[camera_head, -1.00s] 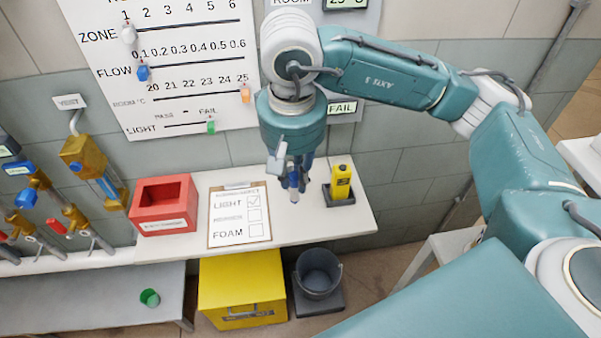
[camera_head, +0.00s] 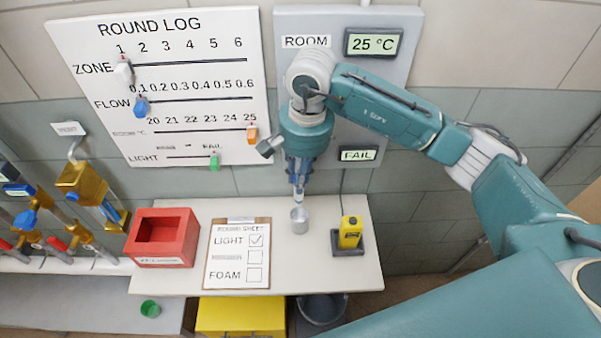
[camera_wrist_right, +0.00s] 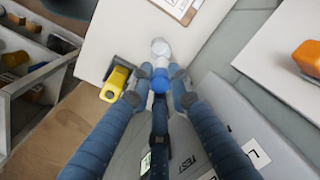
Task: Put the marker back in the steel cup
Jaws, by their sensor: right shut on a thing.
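My right gripper (camera_head: 297,183) hangs pointing down over the counter, shut on the marker (camera_head: 298,198). The marker is roughly upright, and its lower part shows below the fingers. The steel cup (camera_head: 300,222) is a small grey cylinder standing on the counter right under it. The marker's lower end is at or just above the cup's mouth; I cannot tell whether it is inside. In the right wrist view the marker's blue end (camera_wrist_right: 160,81) shows between the fingertips, with the pale cup (camera_wrist_right: 160,47) just beyond. My left gripper is not in view.
A clipboard (camera_head: 238,255) and a red box (camera_head: 163,238) lie left of the cup on the counter (camera_head: 330,278). A yellow device (camera_head: 350,232) in a dark holder stands to its right. The round log board (camera_head: 160,85) and room panel (camera_head: 345,20) are behind.

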